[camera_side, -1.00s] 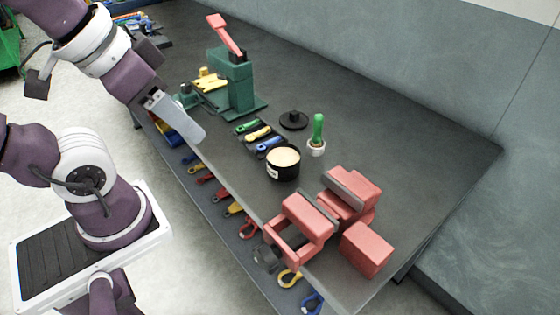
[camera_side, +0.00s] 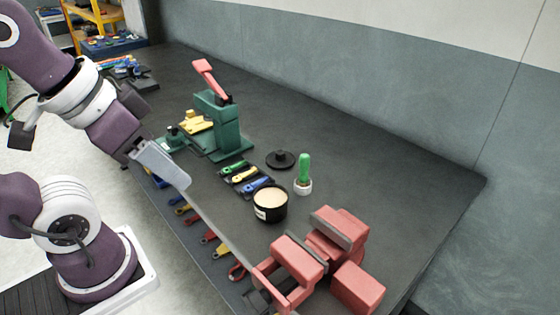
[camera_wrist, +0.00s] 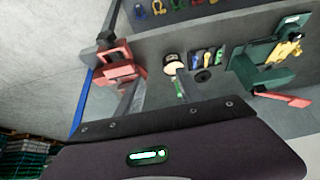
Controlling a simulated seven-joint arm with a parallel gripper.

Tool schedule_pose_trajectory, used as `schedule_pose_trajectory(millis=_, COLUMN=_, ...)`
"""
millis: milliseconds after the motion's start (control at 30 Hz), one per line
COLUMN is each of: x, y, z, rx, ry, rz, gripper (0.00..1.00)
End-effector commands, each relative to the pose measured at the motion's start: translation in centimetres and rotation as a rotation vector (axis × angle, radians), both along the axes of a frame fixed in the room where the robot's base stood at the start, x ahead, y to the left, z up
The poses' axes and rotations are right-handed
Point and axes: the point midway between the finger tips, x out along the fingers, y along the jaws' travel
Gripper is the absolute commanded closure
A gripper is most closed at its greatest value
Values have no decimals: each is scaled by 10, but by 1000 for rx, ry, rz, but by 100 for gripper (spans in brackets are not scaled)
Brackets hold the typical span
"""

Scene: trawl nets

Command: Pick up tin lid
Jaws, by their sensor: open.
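The tin lid (camera_side: 280,159) is a black disc with a raised knob, lying flat on the dark bench. It also shows in the wrist view (camera_wrist: 203,76), right of the fingers. A black tin (camera_side: 270,205) with cream contents stands open in front of it, apart from the lid. It shows in the wrist view too (camera_wrist: 173,62). My gripper (camera_side: 162,164) is over the bench's front edge, well left of the lid and touching nothing. In the wrist view my gripper (camera_wrist: 158,93) has its fingers apart with nothing held.
A green-handled brush (camera_side: 304,168) stands right beside the lid. Several coloured-handled tools (camera_side: 244,178) lie left of the tin. A green press (camera_side: 217,125) stands left and a red vise (camera_side: 320,250) at front right. Bench behind the lid is clear.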

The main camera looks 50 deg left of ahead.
Motion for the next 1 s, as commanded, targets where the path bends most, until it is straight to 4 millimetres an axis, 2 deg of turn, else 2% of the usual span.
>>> schedule_pose_trajectory(millis=100, x=0, y=0, z=0, rx=0, ry=0, rz=0, gripper=55)
schedule_pose_trajectory(millis=300, x=0, y=0, z=0, rx=0, ry=0, rz=0, gripper=16)
schedule_pose_trajectory(millis=400, x=0, y=0, z=0, rx=0, ry=0, rz=0, gripper=0)
schedule_pose_trajectory(millis=600, x=0, y=0, z=0, rx=-2, ry=1, rz=1, gripper=0)
schedule_pose_trajectory(millis=667, x=6, y=0, z=5, rx=-25, ry=11, rz=23, gripper=0)
schedule_pose_trajectory(millis=767, x=41, y=2, z=23, rx=-148, ry=79, rz=154, gripper=0)
schedule_pose_trajectory(millis=867, x=107, y=18, z=38, rx=-321, ry=183, rz=400, gripper=0)
schedule_pose_trajectory(millis=900, x=136, y=29, z=39, rx=-378, ry=221, rz=510, gripper=0)
schedule_pose_trajectory(millis=967, x=179, y=48, z=33, rx=-444, ry=272, rz=675, gripper=0)
schedule_pose_trajectory(millis=1000, x=207, y=62, z=25, rx=-476, ry=299, rz=784, gripper=0)
